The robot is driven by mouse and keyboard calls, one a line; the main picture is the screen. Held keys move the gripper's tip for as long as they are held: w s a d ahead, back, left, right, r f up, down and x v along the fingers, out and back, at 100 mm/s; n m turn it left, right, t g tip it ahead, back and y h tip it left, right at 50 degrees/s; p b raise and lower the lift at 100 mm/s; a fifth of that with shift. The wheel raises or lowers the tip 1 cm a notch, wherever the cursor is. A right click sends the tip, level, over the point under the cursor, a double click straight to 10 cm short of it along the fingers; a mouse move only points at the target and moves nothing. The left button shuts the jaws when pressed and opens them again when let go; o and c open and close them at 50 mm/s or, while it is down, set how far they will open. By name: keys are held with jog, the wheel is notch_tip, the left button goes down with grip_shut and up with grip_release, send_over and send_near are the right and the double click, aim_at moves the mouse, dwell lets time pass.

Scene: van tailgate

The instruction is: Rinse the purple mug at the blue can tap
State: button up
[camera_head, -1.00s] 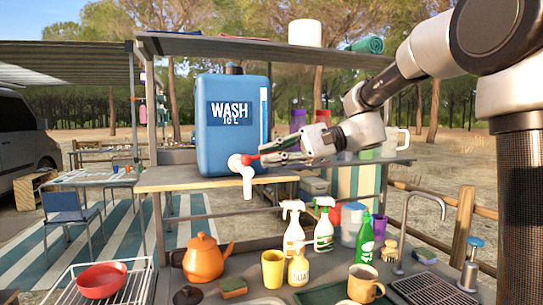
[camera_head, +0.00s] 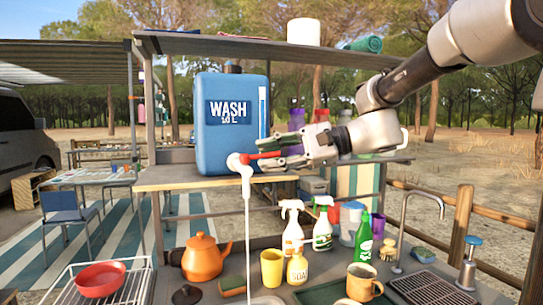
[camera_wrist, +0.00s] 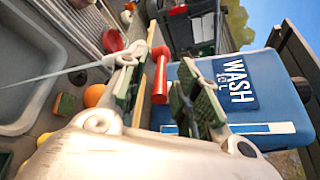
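The blue can (camera_head: 232,135), marked WASH, stands on a wooden shelf. Its white tap (camera_head: 240,163) has a red lever (camera_head: 265,155), and a thin stream of water (camera_head: 247,235) falls from the spout. My gripper (camera_head: 277,153) is at the lever, fingers apart. In the wrist view the red lever (camera_wrist: 160,75) lies between the fingers of my gripper (camera_wrist: 160,92), with no clear grip on it. The water runs down toward the grey basin (camera_wrist: 20,75).
The counter holds an orange kettle (camera_head: 206,258), a yellow cup (camera_head: 272,268), a soap bottle (camera_head: 297,266), spray bottles (camera_head: 322,230) and a tan mug (camera_head: 363,282). A wire rack with a red bowl (camera_head: 101,279) is at the left. A curved metal faucet (camera_head: 408,215) stands right.

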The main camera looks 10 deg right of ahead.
jog(key=v, duration=1.2)
jog(key=shift+o, duration=0.7)
